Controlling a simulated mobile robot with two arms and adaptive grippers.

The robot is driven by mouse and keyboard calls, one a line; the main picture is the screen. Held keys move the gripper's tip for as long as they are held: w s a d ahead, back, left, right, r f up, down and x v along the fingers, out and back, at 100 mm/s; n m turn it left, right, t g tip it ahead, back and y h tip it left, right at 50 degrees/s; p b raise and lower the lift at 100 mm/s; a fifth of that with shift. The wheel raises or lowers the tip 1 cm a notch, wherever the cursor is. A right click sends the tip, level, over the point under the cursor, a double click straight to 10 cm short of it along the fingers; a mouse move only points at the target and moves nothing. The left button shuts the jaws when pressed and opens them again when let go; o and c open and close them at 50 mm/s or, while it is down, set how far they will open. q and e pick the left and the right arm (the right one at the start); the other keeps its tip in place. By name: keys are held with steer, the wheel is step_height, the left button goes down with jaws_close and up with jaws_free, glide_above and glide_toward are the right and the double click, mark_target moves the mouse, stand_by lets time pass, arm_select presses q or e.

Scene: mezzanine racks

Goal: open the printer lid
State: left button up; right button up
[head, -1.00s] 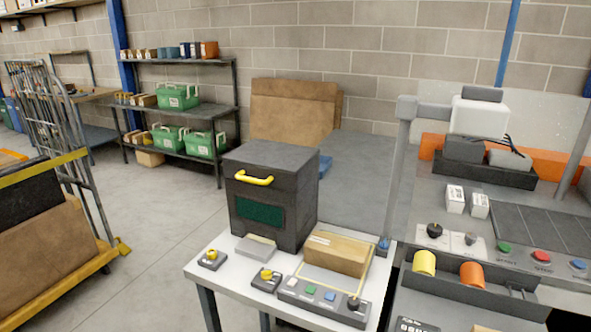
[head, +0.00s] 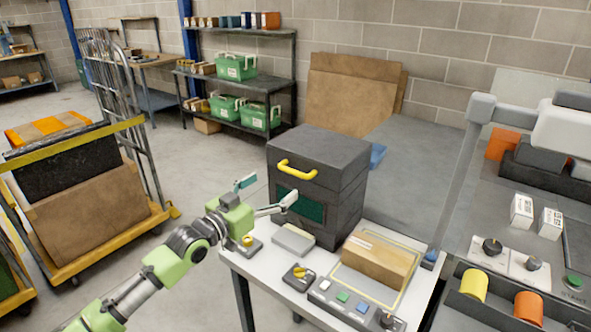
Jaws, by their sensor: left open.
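The printer is a dark grey box (head: 345,210) standing on a white table, with a green panel low on its front. Its lid (head: 330,149) is down, and a yellow handle (head: 297,170) sits on the lid's front. My left gripper (head: 267,190) is open and empty, in front of the printer, left of and lower than the handle. One finger overlaps the green panel in the picture; I cannot tell whether it touches. My right gripper is not in view.
On the white table (head: 260,262) are a cardboard box (head: 375,262), a control strip (head: 350,308) and small button units. A cart (head: 95,245) with boards stands at left. A shelf (head: 240,78) with green crates is behind. A grey post (head: 455,180) rises at right.

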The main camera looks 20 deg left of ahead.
mark_target(291, 173)
arm_select(q)
steer(key=p+x, duration=0.1)
steer(key=x, duration=0.8)
steer(key=shift+w+d+f, duration=0.15)
steer(key=shift+w, duration=0.2)
steer(key=c, duration=1.3)
